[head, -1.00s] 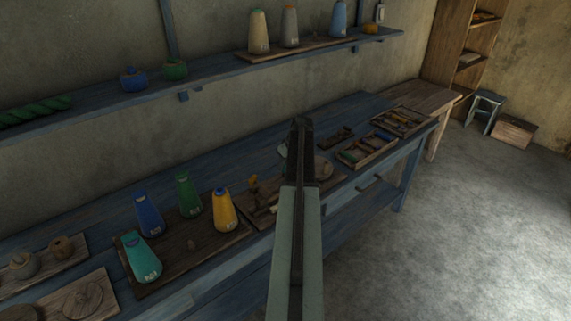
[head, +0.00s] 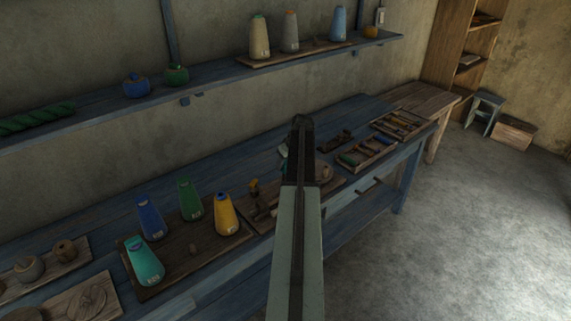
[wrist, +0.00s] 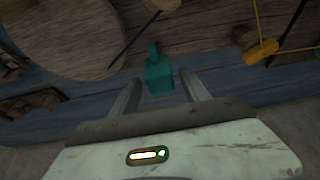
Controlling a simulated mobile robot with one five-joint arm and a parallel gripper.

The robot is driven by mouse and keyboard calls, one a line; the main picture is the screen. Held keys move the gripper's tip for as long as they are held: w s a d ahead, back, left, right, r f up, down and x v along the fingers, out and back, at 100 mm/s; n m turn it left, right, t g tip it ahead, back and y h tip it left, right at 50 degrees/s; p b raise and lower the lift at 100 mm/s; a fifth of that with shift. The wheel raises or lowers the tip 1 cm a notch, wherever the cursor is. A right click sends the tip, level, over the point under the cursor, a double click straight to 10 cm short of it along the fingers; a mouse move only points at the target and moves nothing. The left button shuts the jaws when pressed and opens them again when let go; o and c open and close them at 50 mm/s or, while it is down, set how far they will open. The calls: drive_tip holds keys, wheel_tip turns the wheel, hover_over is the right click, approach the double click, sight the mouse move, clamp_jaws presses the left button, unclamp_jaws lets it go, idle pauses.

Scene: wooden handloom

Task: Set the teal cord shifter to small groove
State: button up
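The teal cord shifter (wrist: 159,76) shows in the wrist view as a small teal block with a narrow upright tab. It lies just beyond and between the tips of my gripper (wrist: 160,84). The two fingers are apart, and I see no clear contact with the block. In the head view a small teal patch (head: 283,151) shows beside my dark wrist, which hides most of that spot. The small groove cannot be made out in either view.
A round wooden disc (wrist: 65,38) and a yellow-orange piece (wrist: 260,51) flank the shifter. Tool trays (head: 368,152) lie to the right. A shelf (head: 120,102) runs above.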

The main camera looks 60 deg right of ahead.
drive_tip(key=p+v, duration=0.6)
drive_tip(key=v, duration=0.1)
drive_tip(key=shift+w+r+p, duration=0.15)
drive_tip(key=shift+w+p, duration=0.05)
drive_tip(key=shift+p, duration=0.2)
drive_tip(key=shift+s+a+r+p, duration=0.1)
drive_tip(key=shift+s+r+p, duration=0.15)
drive_tip(key=shift+r+p, duration=0.1)
drive_tip(key=shift+f, duration=0.15)
